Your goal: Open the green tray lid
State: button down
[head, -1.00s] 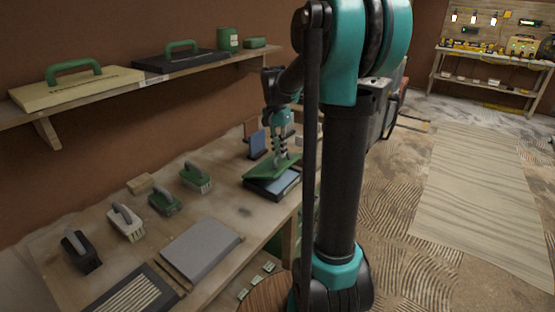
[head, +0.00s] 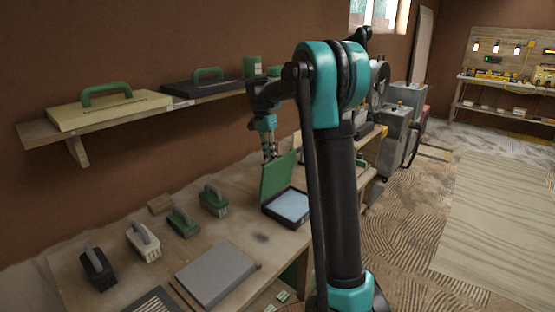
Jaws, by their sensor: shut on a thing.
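The green tray lid (head: 277,179) stands raised, close to upright, along the left edge of a black tray (head: 270,216). The tray sits on the workbench and shows a pale blue inside (head: 290,206). My gripper (head: 269,156) is shut on the upper part of the lid. The fingertips are small in this view, and the exact contact is partly hidden.
Several brushes with handles, such as a green one (head: 183,222), stand on the bench (head: 240,237) left of the tray. A grey slab (head: 216,274) lies in front. A wall shelf (head: 150,113) holding floats and a green tin (head: 252,67) runs above.

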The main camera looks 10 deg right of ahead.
jog(key=shift+w+a+f+g+h, duration=0.2)
jog(key=shift+w+a+g+h, duration=0.3)
jog(key=shift+w+a, duration=0.2)
jog(key=c, duration=1.6)
grip_release()
jog(key=v, duration=1.2)
jog(key=shift+w, duration=0.1)
